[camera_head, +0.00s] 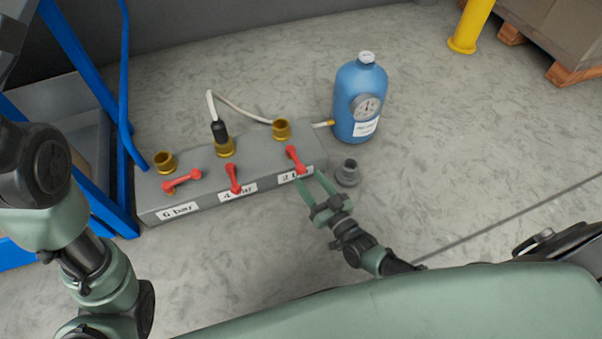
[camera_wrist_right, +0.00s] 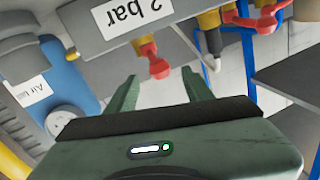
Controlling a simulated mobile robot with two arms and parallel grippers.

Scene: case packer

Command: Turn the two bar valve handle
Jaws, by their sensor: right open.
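The red two bar valve handle (camera_head: 295,159) is at the right end of the grey manifold block (camera_head: 240,160), above the "2 bar" label (camera_head: 292,174). My right gripper (camera_head: 315,184) is open just in front of that label, below and to the right of the handle. In the right wrist view the two fingers (camera_wrist_right: 160,92) are apart, and the red handle (camera_wrist_right: 155,65) shows beyond and between them, not held. The "2 bar" label (camera_wrist_right: 127,14) appears upside down there. My left arm shows at the left, but its gripper is outside the frame.
Red handles for 6 bar (camera_head: 182,181) and 4 bar (camera_head: 234,179) are to the left. A hose (camera_head: 240,108) rises from the middle brass fitting. A blue air tank (camera_head: 359,98) stands behind right, and a grey cap-like part (camera_head: 348,172) lies right of the block.

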